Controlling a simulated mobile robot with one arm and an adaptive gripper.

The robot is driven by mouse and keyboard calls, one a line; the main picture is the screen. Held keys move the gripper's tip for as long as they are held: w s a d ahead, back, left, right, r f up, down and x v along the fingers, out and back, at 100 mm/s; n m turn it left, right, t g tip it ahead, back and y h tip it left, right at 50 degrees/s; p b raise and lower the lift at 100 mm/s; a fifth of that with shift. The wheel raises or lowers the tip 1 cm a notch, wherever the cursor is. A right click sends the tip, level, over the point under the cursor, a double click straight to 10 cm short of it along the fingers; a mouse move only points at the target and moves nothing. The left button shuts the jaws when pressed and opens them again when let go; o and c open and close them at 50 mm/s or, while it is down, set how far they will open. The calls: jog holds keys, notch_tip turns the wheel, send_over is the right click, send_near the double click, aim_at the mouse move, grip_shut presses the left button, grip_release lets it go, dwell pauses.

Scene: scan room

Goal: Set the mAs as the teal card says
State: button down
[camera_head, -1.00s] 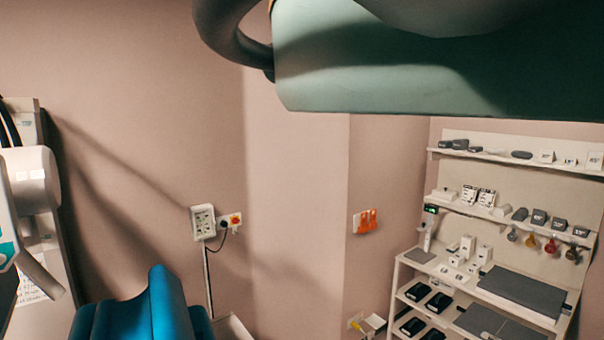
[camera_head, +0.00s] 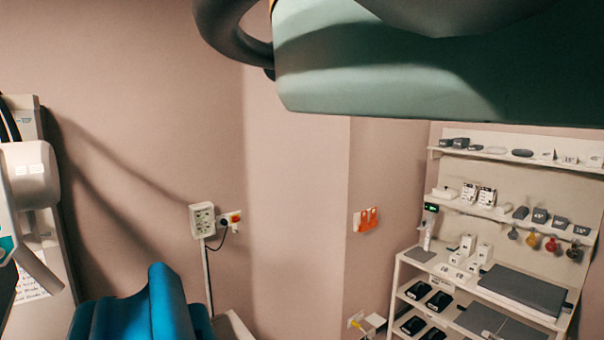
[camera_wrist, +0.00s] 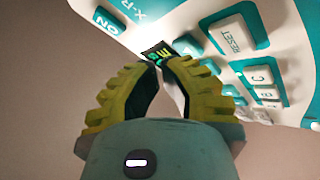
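In the wrist view, a white and teal control panel (camera_wrist: 208,25) fills the top and right. I cannot tell whether the tips touch the panel. In the head view, a panel's teal edge (camera_head: 6,246) shows at the far left. I cannot make out a teal card or an mAs label.
A white machine (camera_head: 32,175) stands at the left, with a written sheet (camera_head: 32,283) below. A blue padded chair (camera_head: 158,312) is at the bottom. Shelves (camera_head: 520,156) and a trolley (camera_head: 405,272) with small items stand at the right. A socket box (camera_head: 202,220) is on the wall.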

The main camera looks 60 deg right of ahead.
jog(key=shift+w+d+b, duration=0.15)
jog(key=shift+w+b, duration=0.25)
jog(key=shift+b, duration=0.05)
dwell(0.4)
jog(key=shift+s, duration=0.15)
jog(key=shift+s+a, duration=0.25)
jog(key=shift+s, duration=0.4)
jog(key=shift+s, duration=0.1)
jog(key=s, duration=0.1)
jog(key=s+a, duration=0.1)
jog(key=s, duration=0.1)
jog(key=s+p, duration=0.1)
jog(key=shift+s+a, duration=0.25)
jog(key=shift+s, duration=0.05)
jog(key=shift+w, duration=0.1)
dwell(0.5)
